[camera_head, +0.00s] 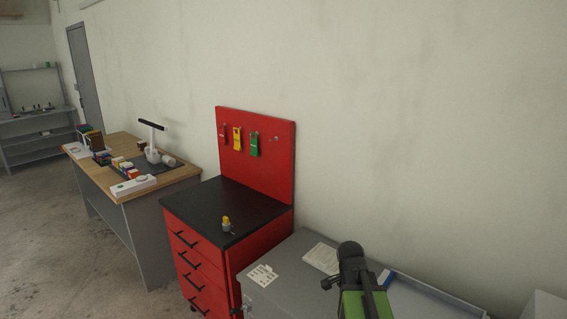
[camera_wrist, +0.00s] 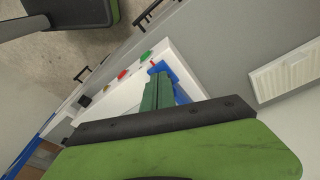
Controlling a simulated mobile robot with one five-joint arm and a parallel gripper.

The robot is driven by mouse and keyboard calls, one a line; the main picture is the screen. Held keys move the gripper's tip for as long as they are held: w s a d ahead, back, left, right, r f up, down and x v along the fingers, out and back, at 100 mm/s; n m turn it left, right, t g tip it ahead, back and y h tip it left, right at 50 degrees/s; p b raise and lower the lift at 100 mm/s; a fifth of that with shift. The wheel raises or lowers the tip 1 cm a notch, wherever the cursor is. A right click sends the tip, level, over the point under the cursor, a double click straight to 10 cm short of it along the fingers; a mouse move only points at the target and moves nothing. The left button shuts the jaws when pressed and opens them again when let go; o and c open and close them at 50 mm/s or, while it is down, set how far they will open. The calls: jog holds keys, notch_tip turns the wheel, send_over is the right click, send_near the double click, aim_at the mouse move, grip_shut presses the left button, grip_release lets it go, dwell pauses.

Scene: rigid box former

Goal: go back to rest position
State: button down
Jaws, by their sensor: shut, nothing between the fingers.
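My gripper shows in the wrist view (camera_wrist: 158,92), with its two green fingers together and nothing between them. The fingers point up the picture, in front of a white panel or tray (camera_wrist: 120,92) that bears small red and green pieces. A blue piece (camera_wrist: 182,88) lies just past the fingertips; I cannot tell whether they touch it. In the head view my green and black arm rises at the lower right, in front of a grey worktop (camera_head: 300,285), and the fingers cannot be made out there.
A red drawer cabinet (camera_head: 205,262) with a black top holds a small yellow and grey item (camera_head: 227,224). Coloured tags hang on its red back panel (camera_head: 275,165). A cluttered wooden desk (camera_head: 185,176) stands further left.

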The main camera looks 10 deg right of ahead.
jog(key=a+n+y, duration=0.2)
jog(key=a+n, duration=1.3)
jog(key=a, duration=0.3)
jog(key=shift+s+a+f, duration=0.15)
jog(key=shift+s+a, duration=0.05)
jog(key=shift+s, duration=0.2)
